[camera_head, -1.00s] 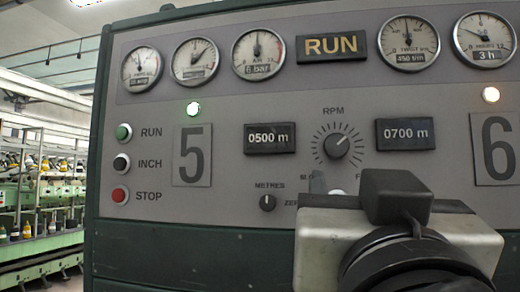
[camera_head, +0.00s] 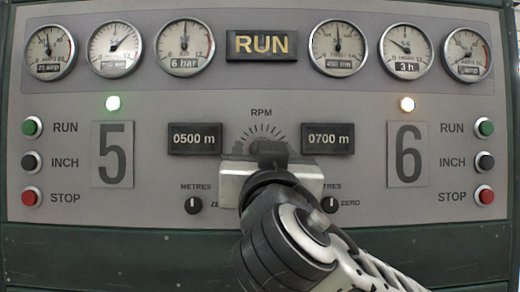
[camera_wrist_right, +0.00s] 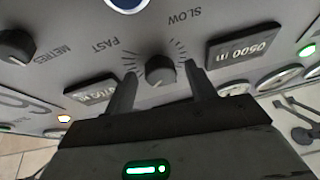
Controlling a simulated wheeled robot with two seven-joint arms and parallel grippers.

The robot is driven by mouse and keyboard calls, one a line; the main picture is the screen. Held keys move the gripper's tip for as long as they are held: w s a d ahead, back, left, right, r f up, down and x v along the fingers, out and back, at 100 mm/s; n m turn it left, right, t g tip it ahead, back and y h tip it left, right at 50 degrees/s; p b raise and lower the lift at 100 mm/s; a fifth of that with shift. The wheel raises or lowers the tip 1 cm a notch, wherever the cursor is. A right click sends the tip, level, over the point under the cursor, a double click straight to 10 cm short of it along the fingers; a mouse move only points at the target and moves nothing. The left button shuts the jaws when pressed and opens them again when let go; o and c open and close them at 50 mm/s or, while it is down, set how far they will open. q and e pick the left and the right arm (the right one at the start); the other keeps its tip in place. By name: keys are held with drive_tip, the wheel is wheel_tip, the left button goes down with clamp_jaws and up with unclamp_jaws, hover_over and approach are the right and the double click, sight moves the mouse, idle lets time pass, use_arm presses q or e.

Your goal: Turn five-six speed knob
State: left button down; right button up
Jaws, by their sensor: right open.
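The speed knob (camera_wrist_right: 160,70), a dark round knob with a dial of tick marks from SLOW to FAST, shows in the right wrist view. In the head view my right gripper (camera_head: 270,172) hides it, and only the top of its dial (camera_head: 262,131) shows under the RPM label. In the right wrist view my right gripper (camera_wrist_right: 164,78) is open, one finger to each side of the knob. Gaps show between knob and fingers; I cannot tell how deep the tips reach. My left gripper is not in view.
The grey panel (camera_head: 350,95) holds meter displays reading 0500 m (camera_head: 194,138) and 0700 m (camera_head: 328,138) beside the dial. Smaller METRES knobs (camera_head: 193,205) and (camera_head: 330,205) sit below. Push buttons (camera_head: 32,161) line both sides, with gauges (camera_head: 184,47) above.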

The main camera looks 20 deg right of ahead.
drive_tip(key=c, duration=1)
drive_tip(key=shift+s+d+r+n+g+y, duration=0.1)
drive_tip(key=shift+n+g+y, duration=0.8)
drive_tip(key=shift+n, duration=2.35)
drive_tip(key=shift+w+d+r+n+g+y, duration=0.25)
drive_tip(key=shift+n+y, duration=1.25)
drive_tip(key=shift+n, duration=1.8)
drive_tip(key=shift+s+a+n+g+y, duration=0.2)
drive_tip(key=shift+n+g+y, duration=0.75)
drive_tip(key=shift+n, duration=2.3)
drive_tip(key=shift+d+y, duration=0.15)
drive_tip(key=shift+y, duration=0.1)
